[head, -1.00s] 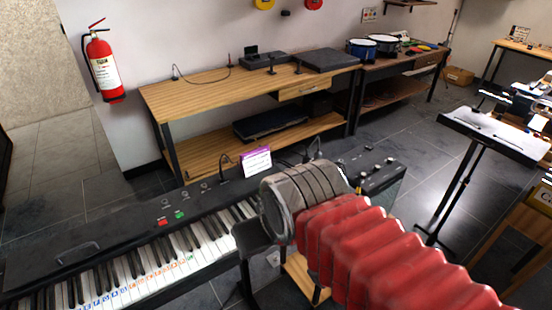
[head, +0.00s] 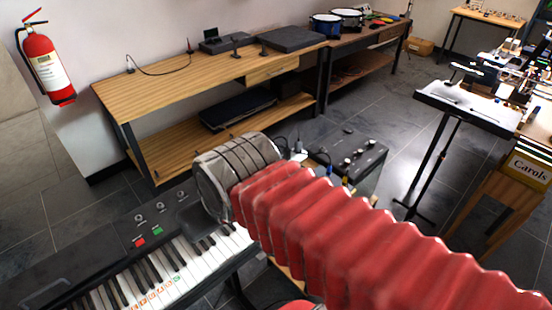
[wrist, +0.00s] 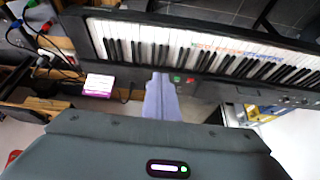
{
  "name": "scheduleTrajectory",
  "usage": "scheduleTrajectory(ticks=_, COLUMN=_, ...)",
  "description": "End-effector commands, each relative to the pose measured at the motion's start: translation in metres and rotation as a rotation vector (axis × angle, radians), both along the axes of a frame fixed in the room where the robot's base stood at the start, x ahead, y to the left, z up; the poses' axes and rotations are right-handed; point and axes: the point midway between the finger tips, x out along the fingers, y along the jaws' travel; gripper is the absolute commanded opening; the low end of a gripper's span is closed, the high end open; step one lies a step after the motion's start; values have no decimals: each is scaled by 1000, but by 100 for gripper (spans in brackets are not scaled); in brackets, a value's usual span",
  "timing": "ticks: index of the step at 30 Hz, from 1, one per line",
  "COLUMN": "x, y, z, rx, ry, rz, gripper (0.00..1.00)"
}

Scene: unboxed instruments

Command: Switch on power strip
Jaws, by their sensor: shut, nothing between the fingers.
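White plugs with dark cables (wrist: 40,22) cluster at the upper left of the wrist view. The power strip itself and its switch are too small and blurred to tell there. Plugs also show in the head view (head: 298,149), just behind my grey wrist, beside a black box with knobs. My gripper (wrist: 160,76) shows as pale purple-grey fingers in the wrist view, shut and empty. It is over the black edge of the keyboard, to the right of the plugs and apart from them.
The keyboard (head: 130,262) lies below and left of my arm. A purple-and-white box (wrist: 98,84) sits left of my fingers. The knobbed black box (head: 347,150) and a music stand (head: 470,115) are to the right. A wooden bench (head: 170,85) stands behind.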

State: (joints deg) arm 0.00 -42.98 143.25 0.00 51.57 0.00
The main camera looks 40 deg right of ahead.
Motion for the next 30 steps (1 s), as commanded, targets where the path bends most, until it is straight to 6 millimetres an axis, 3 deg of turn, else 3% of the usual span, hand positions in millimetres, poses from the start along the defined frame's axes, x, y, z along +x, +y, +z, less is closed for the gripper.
scheduleTrajectory(ticks=8, x=4, y=-2, z=2, rx=-2, ry=3, rz=-1, gripper=0)
scheduleTrajectory(ticks=14, x=24, y=-13, z=10, rx=-14, ry=28, rz=-6, gripper=0)
scheduleTrajectory(ticks=23, x=79, y=-56, z=22, rx=-36, ry=87, rz=-5, gripper=0)
scheduleTrajectory(ticks=30, x=123, y=-102, z=21, rx=-44, ry=130, rz=-2, gripper=0)
